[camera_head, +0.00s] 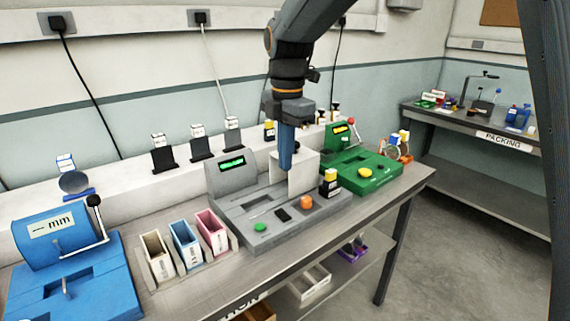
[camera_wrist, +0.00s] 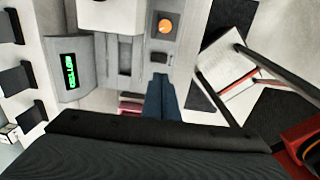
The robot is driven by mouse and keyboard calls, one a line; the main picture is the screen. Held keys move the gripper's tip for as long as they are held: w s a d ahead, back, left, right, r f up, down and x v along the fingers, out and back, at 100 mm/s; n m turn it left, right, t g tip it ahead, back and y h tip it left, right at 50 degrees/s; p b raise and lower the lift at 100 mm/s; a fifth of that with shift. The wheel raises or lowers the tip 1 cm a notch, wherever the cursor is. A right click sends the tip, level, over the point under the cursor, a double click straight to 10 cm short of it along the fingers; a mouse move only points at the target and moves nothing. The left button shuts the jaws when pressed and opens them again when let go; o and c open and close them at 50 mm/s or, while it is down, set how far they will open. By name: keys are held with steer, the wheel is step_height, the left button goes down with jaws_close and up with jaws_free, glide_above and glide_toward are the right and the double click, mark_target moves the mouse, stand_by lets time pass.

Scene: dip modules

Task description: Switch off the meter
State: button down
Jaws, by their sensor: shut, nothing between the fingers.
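The grey meter (camera_head: 262,222) stands on the bench with its green display (camera_head: 232,162) lit; its text is too small to read. Its front panel has a green button (camera_head: 260,227), a black switch (camera_head: 282,214) and an orange knob (camera_head: 306,202). In the wrist view the lit display (camera_wrist: 69,71), orange knob (camera_wrist: 165,26) and black switch (camera_wrist: 159,57) show too. My gripper (camera_head: 286,163) points down above the meter, in front of a white upright block (camera_head: 304,172). Its blue fingers (camera_wrist: 162,95) are shut and empty, apart from the switch. The switch's position cannot be told.
A blue device marked mm (camera_head: 55,235) stands at the left. White, blue and pink bins (camera_head: 185,243) sit between it and the meter. A green device (camera_head: 362,172) with a red-tipped lever is at the right.

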mark_target(279, 212)
steer(key=shift+r, duration=0.1)
steer(key=shift+a+t+y, duration=0.1)
steer(key=shift+t+y, duration=0.2)
steer(key=shift+y, duration=0.1)
steer(key=f+p, duration=0.1)
steer(key=f, duration=0.3)
steer(key=f+p, duration=0.1)
steer(key=f, duration=0.4)
steer(key=w+a+f+p, duration=0.1)
steer(key=f+p, duration=0.1)
steer(key=f, duration=0.3)
steer(key=shift+w, duration=0.1)
steer(key=shift+a, duration=0.2)
